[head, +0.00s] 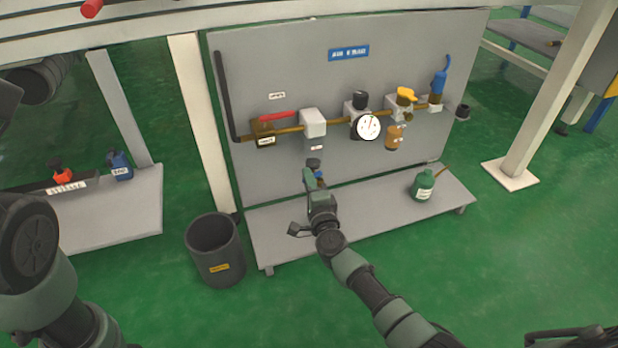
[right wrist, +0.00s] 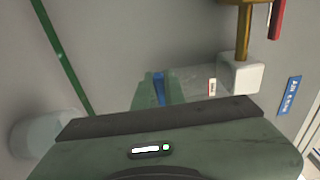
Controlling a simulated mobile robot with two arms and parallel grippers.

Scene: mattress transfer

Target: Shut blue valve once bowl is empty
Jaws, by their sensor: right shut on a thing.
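The clear bowl (head: 315,144) hangs under a white filter head (head: 313,122) on the grey panel. In the right wrist view the bowl (right wrist: 192,86) looks pale and see-through, with the white head (right wrist: 240,74) beside it; I cannot make out any liquid. The blue valve (right wrist: 159,90) is at the bowl's bottom end, mostly hidden by the gripper. My right gripper (head: 315,173) is directly below the bowl, shut on the blue valve. My left arm shows at the left edge; its gripper is not in view.
A red lever (head: 278,117), a pressure gauge (head: 368,127) and an amber bowl (head: 394,137) line the pipe. A dark bin (head: 214,248) stands left of the panel's base shelf (head: 275,250). A green oil can (head: 424,185) stands on the shelf at right.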

